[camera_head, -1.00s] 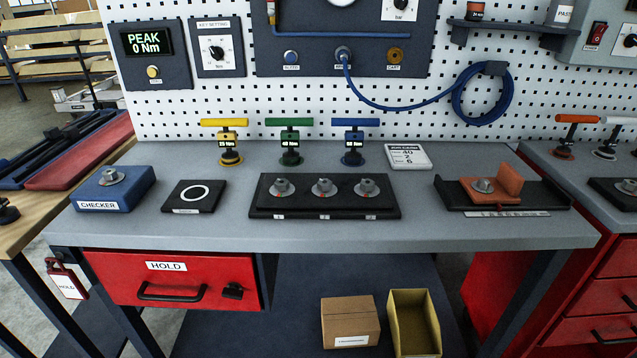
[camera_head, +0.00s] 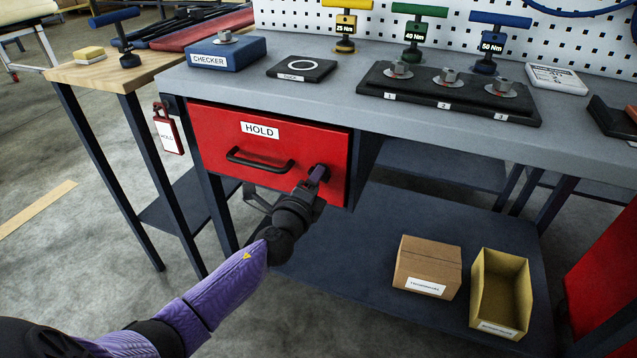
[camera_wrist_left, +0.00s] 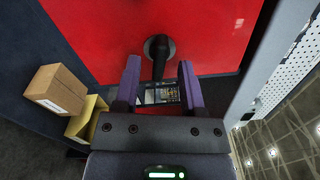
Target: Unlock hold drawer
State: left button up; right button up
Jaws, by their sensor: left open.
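The red HOLD drawer (camera_head: 222,150) is closed under the left part of the grey bench, with a black bar handle (camera_head: 260,160) on its front. My left gripper (camera_head: 318,175) is at the right end of the drawer front, over the lock, and hides most of it in the head view. In the left wrist view, the black lock knob (camera_wrist_left: 158,48) shows against the red front. Its lever lies between my left gripper's two open fingers (camera_wrist_left: 158,84); I cannot tell whether they touch it. My right gripper is not in view.
A red HOLD tag (camera_head: 168,130) hangs at the bench's left end. A cardboard box (camera_head: 428,265) and an open yellow bin (camera_head: 500,290) stand on the lower shelf (camera_head: 360,270). Above, the bench (camera_head: 300,92) carries the blue checker (camera_head: 226,54) and a black tray (camera_head: 450,98).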

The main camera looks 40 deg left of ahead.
pick_arm(q)
jog(key=shift+x, duration=0.8)
jog(key=shift+c, duration=0.2)
grip_shut()
